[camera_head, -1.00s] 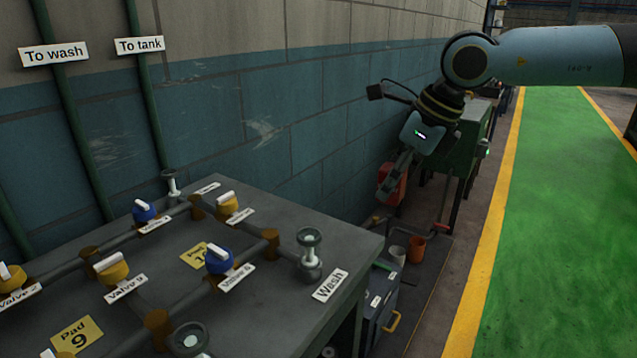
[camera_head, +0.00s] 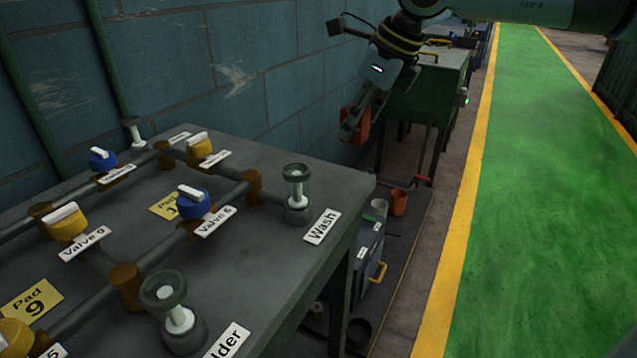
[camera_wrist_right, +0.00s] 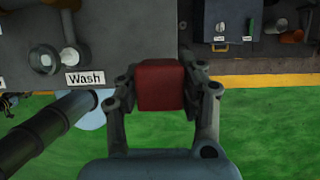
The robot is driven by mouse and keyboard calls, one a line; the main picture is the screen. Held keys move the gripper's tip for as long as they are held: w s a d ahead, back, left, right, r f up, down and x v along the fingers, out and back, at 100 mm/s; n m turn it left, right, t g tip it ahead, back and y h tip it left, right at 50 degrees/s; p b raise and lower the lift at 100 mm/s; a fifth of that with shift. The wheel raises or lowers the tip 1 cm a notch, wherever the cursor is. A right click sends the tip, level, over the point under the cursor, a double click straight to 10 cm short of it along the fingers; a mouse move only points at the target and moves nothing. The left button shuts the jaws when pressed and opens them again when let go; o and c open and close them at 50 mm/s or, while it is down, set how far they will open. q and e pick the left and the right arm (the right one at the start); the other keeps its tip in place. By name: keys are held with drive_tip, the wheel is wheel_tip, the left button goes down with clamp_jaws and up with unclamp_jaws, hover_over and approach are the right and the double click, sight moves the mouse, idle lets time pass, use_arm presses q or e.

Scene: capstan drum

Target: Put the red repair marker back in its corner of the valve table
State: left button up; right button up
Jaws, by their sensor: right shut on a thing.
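The red repair marker (camera_wrist_right: 161,86) is a red block between the two fingers of my right gripper (camera_wrist_right: 163,88) in the right wrist view. The gripper is shut on it. In the head view, my right gripper (camera_head: 354,122) hangs beyond the far right part of the valve table (camera_head: 262,262); the red marker (camera_head: 363,127) shows partly behind a finger. In the wrist view, the valve table (camera_wrist_right: 130,30) and its Wash label (camera_wrist_right: 85,78) lie left of the marker. My left gripper is not in view.
A blue-grey toolbox (camera_head: 368,265) and an orange cup (camera_head: 398,202) are low beside the table. The green walkway (camera_head: 540,200) is clear.

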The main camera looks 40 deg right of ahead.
sight(312, 176)
drive_tip(key=w+a+f, duration=0.1)
drive_tip(key=a, duration=0.1)
drive_tip(key=w+a+f+b, duration=0.1)
drive_tip(key=w, duration=0.1)
drive_tip(key=shift+w+a+f+b, duration=0.3)
drive_tip(key=shift+a+f, duration=0.05)
drive_tip(key=shift+a, duration=0.05)
drive_tip(key=shift+w+a+f, duration=0.25)
drive_tip(key=shift+w+a, duration=0.05)
wheel_tip(312, 176, down, 4)
drive_tip(key=shift+f, duration=0.1)
drive_tip(key=shift+f+b, duration=0.1)
drive_tip(key=shift+b, duration=0.25)
drive_tip(key=o, duration=1.2)
